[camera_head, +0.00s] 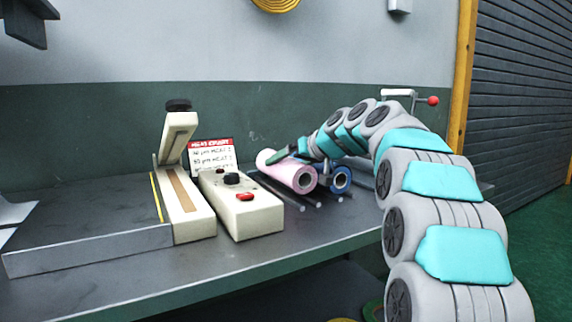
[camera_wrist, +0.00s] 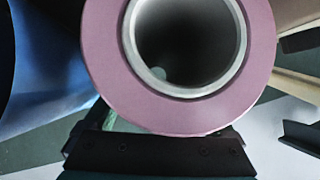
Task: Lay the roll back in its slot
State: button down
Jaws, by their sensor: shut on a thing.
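The pink roll (camera_head: 287,170) is in the head view, with its open grey-rimmed core end facing the front. It lies among dark rods of a rack (camera_head: 312,195); I cannot tell whether it rests on them or hangs just above. My gripper (camera_head: 303,160) is shut on the pink roll, reaching it from behind and above, and my arm hides part of it. In the wrist view the pink roll (camera_wrist: 105,85) fills the middle, end-on, above a dark gripper part. A blue roll (camera_head: 341,179) lies close to the right of the pink one.
A cream sealer (camera_head: 187,210) with a raised lever and a cream control box (camera_head: 242,212) stand left of the rack. A heat chart sign (camera_head: 212,156) stands behind them. The grey bench top (camera_head: 90,228) is clear in front. A red-knobbed lever (camera_head: 433,101) is at the back right.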

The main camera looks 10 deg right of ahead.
jog(key=shift+f+b, duration=0.65)
jog(key=shift+f, duration=0.05)
jog(key=shift+r, duration=0.1)
dwell(0.4)
jog(key=shift+r+p, duration=0.4)
jog(key=shift+r, duration=0.25)
jog(key=shift+b, duration=0.35)
dwell(1.0)
jog(key=shift+f+b, duration=0.6)
jog(key=shift+f, duration=0.15)
dwell(0.5)
jog(key=shift+r, duration=0.15)
jog(key=shift+r+p, duration=0.4)
jog(key=shift+r, duration=0.15)
jog(key=shift+b, duration=0.3)
dwell(1.4)
jog(key=shift+f+b, duration=0.55)
jog(key=shift+f, duration=0.1)
